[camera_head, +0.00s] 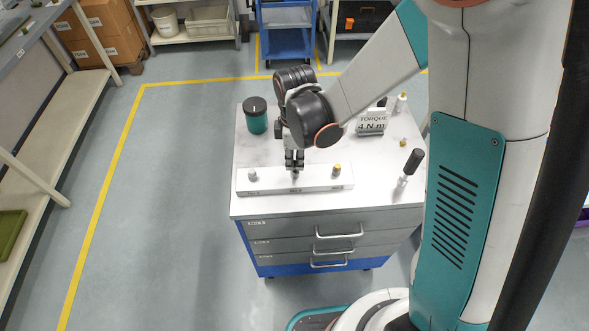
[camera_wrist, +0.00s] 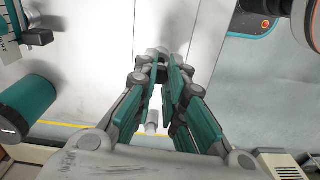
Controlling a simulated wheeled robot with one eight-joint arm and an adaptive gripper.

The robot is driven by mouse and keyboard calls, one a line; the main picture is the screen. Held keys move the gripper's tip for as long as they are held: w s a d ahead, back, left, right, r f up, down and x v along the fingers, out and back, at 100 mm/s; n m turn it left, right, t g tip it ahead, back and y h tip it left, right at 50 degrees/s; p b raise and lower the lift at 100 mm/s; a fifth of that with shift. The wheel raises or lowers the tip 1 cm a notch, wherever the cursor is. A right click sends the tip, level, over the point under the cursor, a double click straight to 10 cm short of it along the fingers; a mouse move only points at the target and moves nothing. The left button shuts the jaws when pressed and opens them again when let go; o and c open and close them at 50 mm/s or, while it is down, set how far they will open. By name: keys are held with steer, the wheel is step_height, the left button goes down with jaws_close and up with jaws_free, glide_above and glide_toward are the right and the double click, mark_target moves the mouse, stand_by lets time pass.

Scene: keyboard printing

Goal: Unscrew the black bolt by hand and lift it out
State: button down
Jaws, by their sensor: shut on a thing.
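A long pale bar (camera_head: 315,184) lies near the front edge of the white-topped cabinet. A silver bolt (camera_head: 252,175) stands at its left end and a brass-coloured one (camera_head: 336,170) towards its right. My gripper (camera_head: 294,166) points down over the middle of the bar, between those two. In the wrist view my gripper (camera_wrist: 163,70) is shut on a small dark thing, the black bolt (camera_wrist: 162,76), mostly hidden between the fingers. I cannot tell whether the bolt is still seated in the bar.
A teal jar with a black lid (camera_head: 255,118) stands behind left. A black-handled tool (camera_head: 411,166) stands right of the bar. The cabinet top (camera_head: 247,150) is clear left of my gripper.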

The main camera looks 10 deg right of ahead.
mark_target(295, 162)
steer(key=shift+r+p, duration=1.2)
steer(key=shift+r, duration=0.85)
